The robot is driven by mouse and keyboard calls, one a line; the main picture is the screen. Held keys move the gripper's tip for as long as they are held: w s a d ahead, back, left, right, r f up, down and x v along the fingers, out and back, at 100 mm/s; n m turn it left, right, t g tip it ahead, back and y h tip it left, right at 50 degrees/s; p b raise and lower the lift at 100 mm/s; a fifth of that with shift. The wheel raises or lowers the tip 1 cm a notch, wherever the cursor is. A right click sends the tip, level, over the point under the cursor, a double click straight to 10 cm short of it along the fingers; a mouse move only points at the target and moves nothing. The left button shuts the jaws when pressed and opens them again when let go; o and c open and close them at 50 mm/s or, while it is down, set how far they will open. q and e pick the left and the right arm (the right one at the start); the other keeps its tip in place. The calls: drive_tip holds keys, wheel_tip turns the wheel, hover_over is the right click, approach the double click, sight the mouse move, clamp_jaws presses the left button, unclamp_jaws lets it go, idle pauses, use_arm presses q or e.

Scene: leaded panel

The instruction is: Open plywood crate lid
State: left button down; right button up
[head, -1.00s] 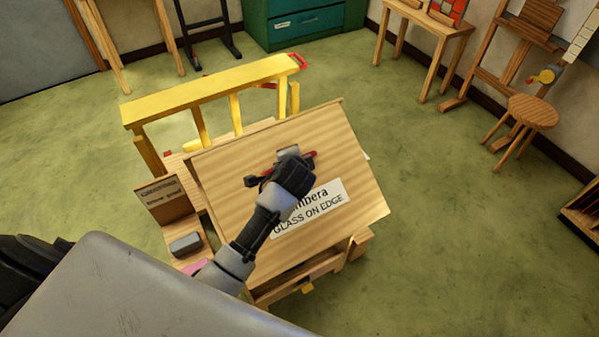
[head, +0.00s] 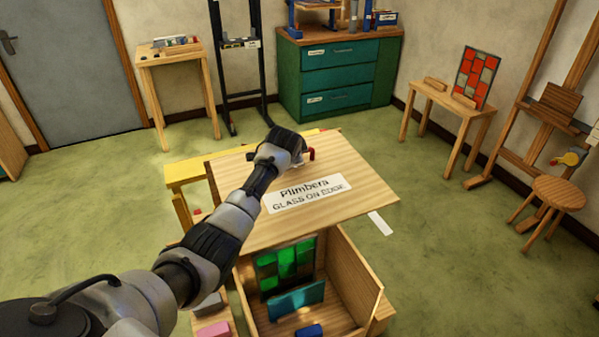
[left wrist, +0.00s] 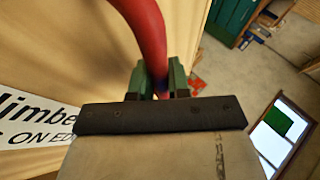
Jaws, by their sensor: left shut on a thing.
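The plywood crate lid (head: 345,172) is raised and tilted up above the crate (head: 362,283), with a white label reading "Plimbera GLASS ON EDGE" on its face. Its red handle (left wrist: 150,40) runs between the jaws in the left wrist view, and its end shows in the head view (head: 311,154). My left gripper (left wrist: 163,82) is shut on this handle; in the head view my wrist hides most of the grip. The crate is open at the front, showing a green glass panel (head: 286,262), a teal piece (head: 296,299) and a blue block (head: 309,331). My right gripper is not in view.
A yellow rail (head: 188,172) stands behind the lid. Pink (head: 213,329) and grey blocks lie left of the crate. A stool (head: 559,193) and easel stand at right, a green cabinet (head: 338,78) at the back.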

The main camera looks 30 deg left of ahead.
use_arm(q)
drive_tip(key=shift+w+a+r, duration=0.2)
drive_tip(key=shift+w+a, duration=0.15)
drive_tip(key=shift+a, duration=0.1)
drive_tip(key=shift+w+a+r, duration=0.2)
drive_tip(key=shift+w+a, duration=0.15)
drive_tip(key=shift+a, duration=0.1)
drive_tip(key=c, duration=1.1)
unclamp_jaws()
drive_tip(key=shift+a+f, duration=0.1)
drive_tip(key=shift+f, duration=0.05)
drive_tip(key=b+v, duration=0.1)
drive_tip(key=v, duration=0.9)
drive_tip(key=shift+s+r+b, duration=0.25)
drive_tip(key=shift+s+b, duration=0.05)
drive_tip(key=shift+b, duration=0.05)
